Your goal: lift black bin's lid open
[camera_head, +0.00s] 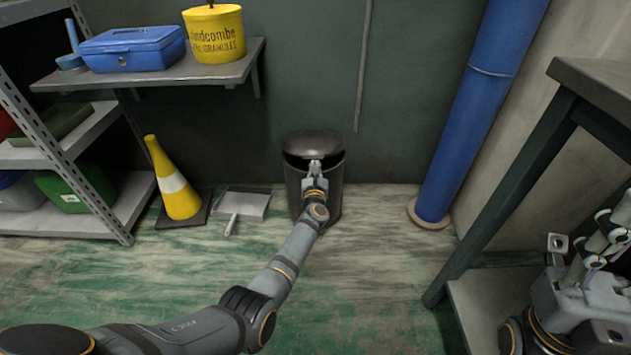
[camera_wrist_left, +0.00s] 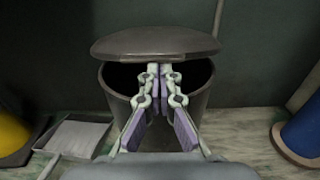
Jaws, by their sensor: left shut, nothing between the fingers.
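The black bin (camera_head: 331,203) stands on the floor against the dark wall; its body also shows in the left wrist view (camera_wrist_left: 202,95). Its round lid (camera_head: 312,143) is partly raised, with a dark gap between the lid's front edge and the bin's rim. In the left wrist view the lid (camera_wrist_left: 155,41) tilts up at the front. My left gripper (camera_head: 315,165) is at the front of the gap. Its fingertips (camera_wrist_left: 160,68) are together, just below the lid's front edge, with nothing between them. Whether they touch the lid is unclear. My right gripper (camera_head: 603,225) is at the right edge.
A yellow cone (camera_head: 172,180) and a dustpan (camera_head: 243,203) are left of the bin. A blue pipe (camera_head: 475,125) rises to its right. A wall shelf (camera_head: 180,77) is above left, and a dark table (camera_head: 595,80) is at the right. The floor before the bin is clear.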

